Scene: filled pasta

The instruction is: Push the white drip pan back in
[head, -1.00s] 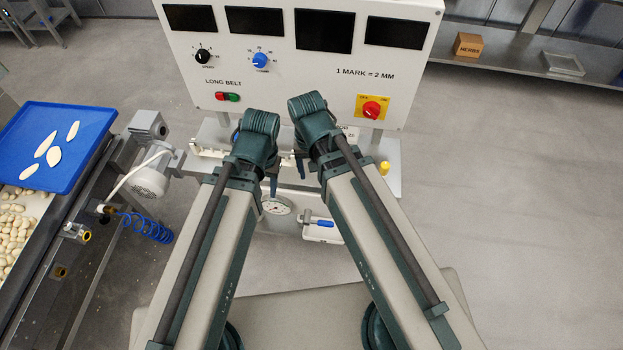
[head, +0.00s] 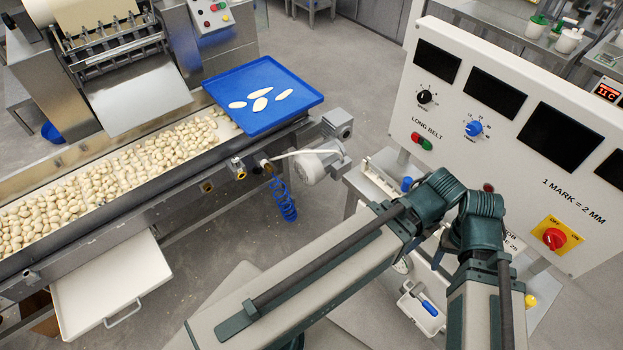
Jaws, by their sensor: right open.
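The white drip pan (head: 108,285) is at the lower left in the head view. It sticks out from under the conveyor's near side, with a wire handle (head: 123,314) on its front edge; its back part is hidden under the conveyor. My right gripper (head: 440,255) is mostly hidden behind its wrist, near the control panel stand, far to the right of the pan, and is open. My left gripper (head: 410,245) is also largely hidden by its own arm; its jaws cannot be made out. Neither gripper touches the pan.
Filled pasta covers the conveyor (head: 190,181), with a blue tray (head: 283,84) at its right end. A motor (head: 312,165) and a coiled blue hose (head: 284,200) jut out there. The control panel (head: 440,100) stands at right. Floor between pan and arms looks clear.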

